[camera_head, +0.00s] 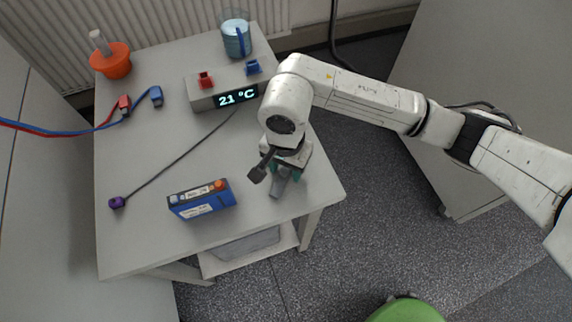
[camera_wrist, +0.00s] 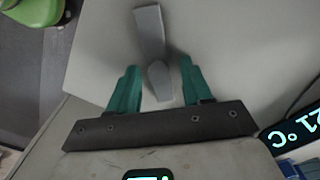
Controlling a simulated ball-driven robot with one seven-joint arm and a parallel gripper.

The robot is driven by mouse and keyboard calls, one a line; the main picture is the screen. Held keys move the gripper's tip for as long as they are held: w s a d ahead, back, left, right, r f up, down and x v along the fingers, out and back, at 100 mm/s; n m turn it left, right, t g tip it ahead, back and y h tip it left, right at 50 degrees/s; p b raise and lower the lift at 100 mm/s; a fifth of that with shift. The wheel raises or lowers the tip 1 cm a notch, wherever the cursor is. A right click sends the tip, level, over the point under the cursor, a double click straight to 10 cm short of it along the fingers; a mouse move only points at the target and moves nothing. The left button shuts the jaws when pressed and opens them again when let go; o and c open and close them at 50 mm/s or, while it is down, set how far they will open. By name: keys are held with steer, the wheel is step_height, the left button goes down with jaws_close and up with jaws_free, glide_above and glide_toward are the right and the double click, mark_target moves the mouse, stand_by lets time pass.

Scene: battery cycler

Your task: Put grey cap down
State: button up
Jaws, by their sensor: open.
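The grey cap (camera_head: 277,189) is on the white table near its right front corner, below my gripper (camera_head: 285,173). The fingers are apart, with a gap visible on both sides of the cap. In the head view the fingers are partly hidden by my wrist.
A blue battery (camera_head: 202,199) stands left of the gripper. A purple plug (camera_head: 117,202) lies on its cable. The 21 °C display box (camera_head: 212,98), a beaker (camera_head: 236,36), an orange container (camera_head: 110,62) and red (camera_head: 124,105) and blue (camera_head: 156,96) plugs are farther back.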

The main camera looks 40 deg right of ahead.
step_height(320, 180, up, 12)
steer(key=shift+r+b, duration=0.15)
steer(key=shift+b, duration=0.25)
stand_by(0.3)
steer(key=shift+s, duration=0.1)
stand_by(0.4)
